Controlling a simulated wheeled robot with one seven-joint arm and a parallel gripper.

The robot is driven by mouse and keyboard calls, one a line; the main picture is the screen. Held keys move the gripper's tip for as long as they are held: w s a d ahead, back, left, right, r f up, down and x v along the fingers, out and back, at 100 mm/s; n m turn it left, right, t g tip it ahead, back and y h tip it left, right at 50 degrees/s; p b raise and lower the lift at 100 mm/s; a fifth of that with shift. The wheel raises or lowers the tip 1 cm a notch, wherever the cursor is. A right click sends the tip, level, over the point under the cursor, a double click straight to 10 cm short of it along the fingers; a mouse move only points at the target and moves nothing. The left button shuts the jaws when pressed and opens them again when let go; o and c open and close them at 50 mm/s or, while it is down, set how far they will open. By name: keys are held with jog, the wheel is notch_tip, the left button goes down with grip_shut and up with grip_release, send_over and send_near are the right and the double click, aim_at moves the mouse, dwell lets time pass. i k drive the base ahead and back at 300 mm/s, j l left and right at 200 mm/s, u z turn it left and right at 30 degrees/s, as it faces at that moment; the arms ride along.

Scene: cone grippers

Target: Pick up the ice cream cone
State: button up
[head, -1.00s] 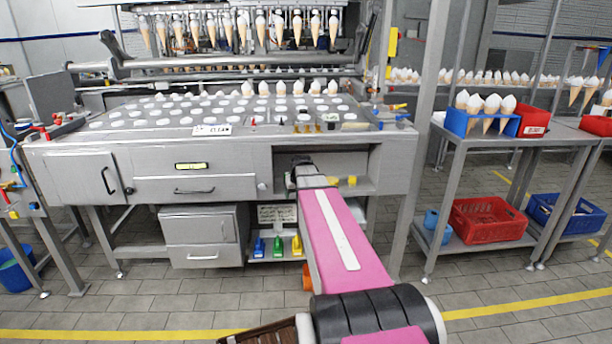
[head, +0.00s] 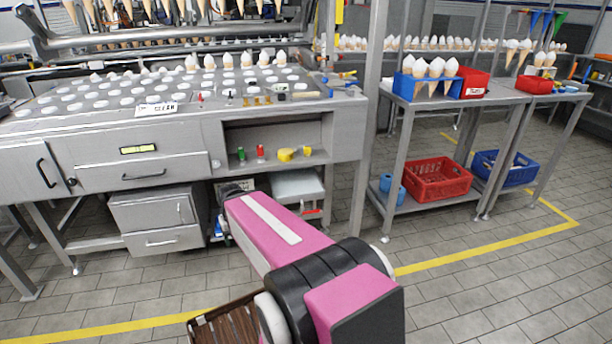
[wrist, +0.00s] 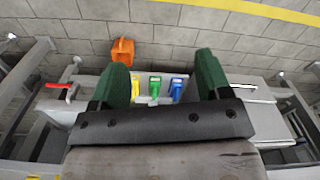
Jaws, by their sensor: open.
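Several ice cream cones with white tops stand in a blue holder (head: 456,92) on the metal side table at the right of the head view; one such cone (head: 435,70) shows clearly. More cones (head: 228,62) stand along the back of the machine top, and others hang above it. My gripper (wrist: 163,62) shows in the wrist view, its two green fingers wide apart with nothing held between them. In the head view my pink arm reaches towards the machine's lower front, away from the cones; the fingers cannot be made out there. No cone shows in the wrist view.
The machine (head: 90,155) fills the left. The side table (head: 400,100) has a red crate (head: 437,180) and a blue crate (head: 505,168) below. In the wrist view, an orange container (wrist: 122,51) and small coloured items lie beyond my fingers.

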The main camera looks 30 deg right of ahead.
aim_at(450, 68)
jog(key=l+z, duration=0.1)
jog(key=z, duration=0.5)
jog(key=k+l+z, duration=0.15)
jog(key=l+z, duration=0.3)
jog(key=l, duration=0.35)
jog(key=l+z, duration=0.45)
jog(key=l, duration=0.35)
jog(key=i+l, duration=0.1)
jog(key=l, duration=1.15)
